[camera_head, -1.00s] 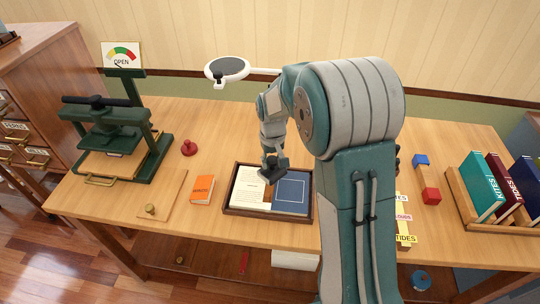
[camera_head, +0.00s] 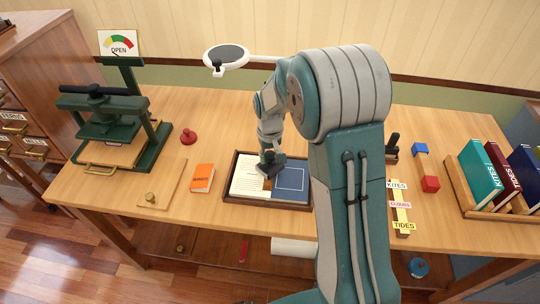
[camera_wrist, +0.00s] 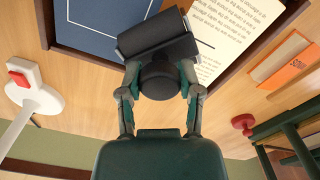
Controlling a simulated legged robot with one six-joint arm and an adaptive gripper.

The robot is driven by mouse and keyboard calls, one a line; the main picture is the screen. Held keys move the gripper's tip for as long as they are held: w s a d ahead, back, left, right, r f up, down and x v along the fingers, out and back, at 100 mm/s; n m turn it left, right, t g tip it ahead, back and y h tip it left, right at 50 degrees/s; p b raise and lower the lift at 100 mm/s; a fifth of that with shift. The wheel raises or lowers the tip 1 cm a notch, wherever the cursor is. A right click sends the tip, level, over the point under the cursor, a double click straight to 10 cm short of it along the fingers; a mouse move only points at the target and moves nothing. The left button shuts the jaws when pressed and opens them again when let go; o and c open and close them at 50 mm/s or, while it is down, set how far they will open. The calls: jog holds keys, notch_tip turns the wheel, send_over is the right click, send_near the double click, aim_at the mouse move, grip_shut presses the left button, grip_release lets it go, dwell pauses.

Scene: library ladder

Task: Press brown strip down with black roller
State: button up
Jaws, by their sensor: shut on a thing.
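My gripper (camera_wrist: 158,92) is shut on the handle of the black roller (camera_wrist: 158,48); the roller also shows in the head view (camera_head: 268,168). The roller is over the open book in the tray, at the join between the cream page (camera_head: 248,176) and the blue cover (camera_head: 291,183). A small part of the brown strip (camera_head: 268,184) shows at that join below the roller. The roller and gripper hide the rest. I cannot tell whether the roller touches the strip.
The dark-rimmed tray (camera_head: 255,202) holds the book. A white-rimmed magnifier (camera_head: 226,57) hangs behind. Blocks, labels and a book rack (camera_head: 470,190) are at right.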

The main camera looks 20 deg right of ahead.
jog(key=shift+a, duration=0.1)
jog(key=shift+f, duration=0.45)
dwell(0.8)
jog(key=shift+r, duration=0.15)
jog(key=shift+r, duration=3.4)
